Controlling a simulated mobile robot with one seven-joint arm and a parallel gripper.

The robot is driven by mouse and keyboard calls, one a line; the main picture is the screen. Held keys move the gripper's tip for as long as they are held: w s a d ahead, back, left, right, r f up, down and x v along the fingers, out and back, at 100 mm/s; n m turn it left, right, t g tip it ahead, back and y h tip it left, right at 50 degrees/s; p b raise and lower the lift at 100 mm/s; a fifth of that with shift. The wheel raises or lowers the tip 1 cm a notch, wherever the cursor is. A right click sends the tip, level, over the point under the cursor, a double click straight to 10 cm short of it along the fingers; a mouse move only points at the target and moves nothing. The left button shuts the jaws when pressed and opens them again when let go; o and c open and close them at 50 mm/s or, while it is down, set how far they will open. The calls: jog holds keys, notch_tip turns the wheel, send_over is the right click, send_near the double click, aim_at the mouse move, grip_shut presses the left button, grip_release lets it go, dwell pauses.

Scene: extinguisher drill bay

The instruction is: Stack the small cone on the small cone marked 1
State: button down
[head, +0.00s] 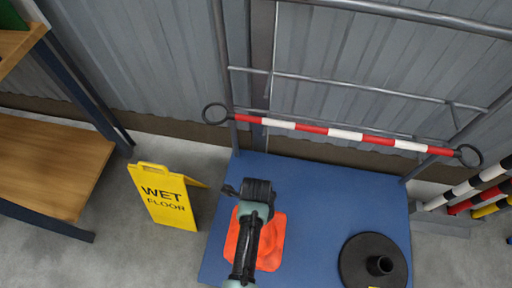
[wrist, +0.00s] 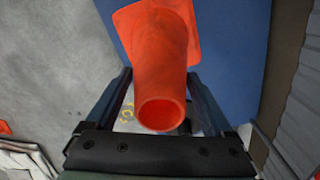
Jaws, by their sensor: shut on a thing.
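An orange cone (wrist: 155,45) stands between the fingers of my gripper (wrist: 160,80) in the wrist view, its hollow narrow end toward the camera and its square base beyond. My gripper is shut on it. In the head view the cone's orange base (head: 272,246) shows over the blue deck (head: 330,205), mostly behind my arm. I cannot tell whether the base touches the deck. No number shows on this cone. A second small cone, marked 1, cannot be made out in either view.
A black round base with a short tube (head: 360,275) is on the deck's right. A yellow wet floor sign (head: 165,197) stands left of the deck. A red-and-white bar (head: 345,134) crosses the rear rails. A wooden shelf (head: 50,160) is at left; striped poles (head: 470,190) are at right.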

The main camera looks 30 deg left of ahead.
jog(key=shift+f, duration=0.1)
notch_tip(320, 180, down, 14)
jog(key=b, duration=1)
jog(key=shift+r+b, duration=0.25)
jog(key=shift+b, duration=0.1)
grip_release()
dwell(0.7)
notch_tip(320, 180, up, 13)
jog(key=p, duration=0.5)
